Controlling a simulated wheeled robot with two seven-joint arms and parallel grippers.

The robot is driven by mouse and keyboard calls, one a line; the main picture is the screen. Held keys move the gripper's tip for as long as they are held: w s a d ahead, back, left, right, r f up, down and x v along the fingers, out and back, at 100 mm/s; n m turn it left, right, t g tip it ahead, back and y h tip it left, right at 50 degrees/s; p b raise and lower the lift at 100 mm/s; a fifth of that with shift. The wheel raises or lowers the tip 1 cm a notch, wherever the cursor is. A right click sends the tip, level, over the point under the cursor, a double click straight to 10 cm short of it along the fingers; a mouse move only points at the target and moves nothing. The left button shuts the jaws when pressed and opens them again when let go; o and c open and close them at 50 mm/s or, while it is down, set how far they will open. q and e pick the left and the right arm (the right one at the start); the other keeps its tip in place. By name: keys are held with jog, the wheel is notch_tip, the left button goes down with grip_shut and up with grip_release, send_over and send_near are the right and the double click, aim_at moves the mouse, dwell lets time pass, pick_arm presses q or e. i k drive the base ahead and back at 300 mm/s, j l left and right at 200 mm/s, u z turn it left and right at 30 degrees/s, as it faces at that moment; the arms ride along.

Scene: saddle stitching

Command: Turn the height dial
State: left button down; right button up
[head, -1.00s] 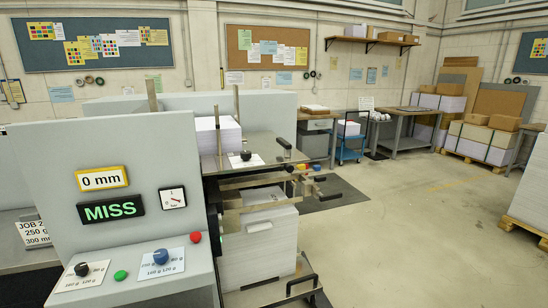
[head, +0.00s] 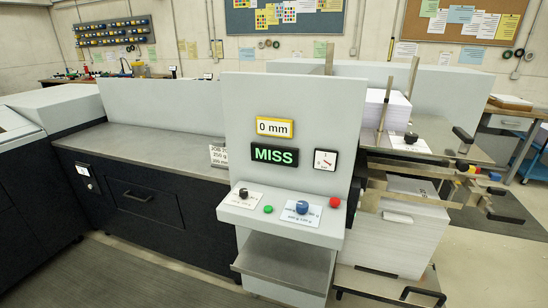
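A grey console (head: 300,105) stands near the middle of the head view. Its sloped shelf carries a black knob (head: 243,193) on a marked white plate and a blue knob (head: 302,207) on another marked plate. Another black knob (head: 410,137) sits on a white plate beside the paper stack at the right. I cannot read which of these is the height dial. The yellow-framed display (head: 274,127) reads 0 mm, and the black display (head: 275,154) below it reads MISS in green. Neither of my grippers is in view.
A green button (head: 268,209) and a red button (head: 335,202) are on the console shelf. A round gauge (head: 325,159) is beside the displays. A long metal counter (head: 150,145) runs left. A large paper stack (head: 395,235) is at the right. Grey floor (head: 120,275) is open at the front left.

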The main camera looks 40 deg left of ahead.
aim_at(243, 192)
jog(key=u, duration=1.45)
